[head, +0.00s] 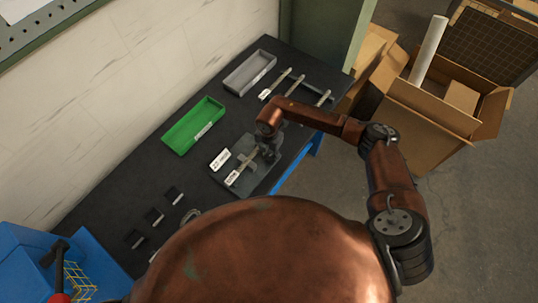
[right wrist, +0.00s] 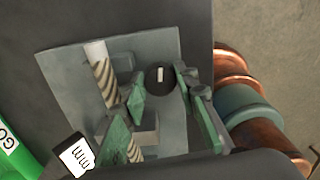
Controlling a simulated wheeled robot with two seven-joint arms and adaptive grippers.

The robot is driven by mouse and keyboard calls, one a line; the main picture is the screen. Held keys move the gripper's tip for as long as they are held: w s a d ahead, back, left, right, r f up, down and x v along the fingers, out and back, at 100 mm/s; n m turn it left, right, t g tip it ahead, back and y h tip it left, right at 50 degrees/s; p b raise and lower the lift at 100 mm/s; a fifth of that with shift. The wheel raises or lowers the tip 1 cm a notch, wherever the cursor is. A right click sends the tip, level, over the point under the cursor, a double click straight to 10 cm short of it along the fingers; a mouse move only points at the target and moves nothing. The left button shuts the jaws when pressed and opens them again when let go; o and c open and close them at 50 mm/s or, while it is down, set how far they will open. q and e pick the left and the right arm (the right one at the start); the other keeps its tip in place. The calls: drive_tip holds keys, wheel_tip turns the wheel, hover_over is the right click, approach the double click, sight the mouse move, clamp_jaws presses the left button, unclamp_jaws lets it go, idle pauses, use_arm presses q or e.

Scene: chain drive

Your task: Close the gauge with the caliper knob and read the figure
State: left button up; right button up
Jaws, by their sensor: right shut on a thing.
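The gauge (head: 245,162) is a grey plate fixture near the table's right edge, with white labels beside it. In the right wrist view, its plate (right wrist: 70,75) carries a spiral-striped metal rod (right wrist: 102,72) and a dark round caliper knob (right wrist: 161,82) with a white mark. My right gripper (head: 267,151) is down over the gauge. In the right wrist view, the right gripper's fingers (right wrist: 172,108) stand on both sides of the knob, shut on it. My left gripper is out of view.
A green tray (head: 194,125) and a grey tray (head: 249,73) lie behind the gauge. Several metal rods (head: 290,87) lie at the far end. Small dark blocks (head: 154,215) stand at left, near a blue crate (head: 30,255). Cardboard boxes (head: 430,115) stand on the floor at right.

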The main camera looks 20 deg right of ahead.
sight(269, 156)
drive_tip(key=o, duration=1.2)
drive_tip(key=shift+c, duration=0.2)
wheel_tip(269, 156, up, 12)
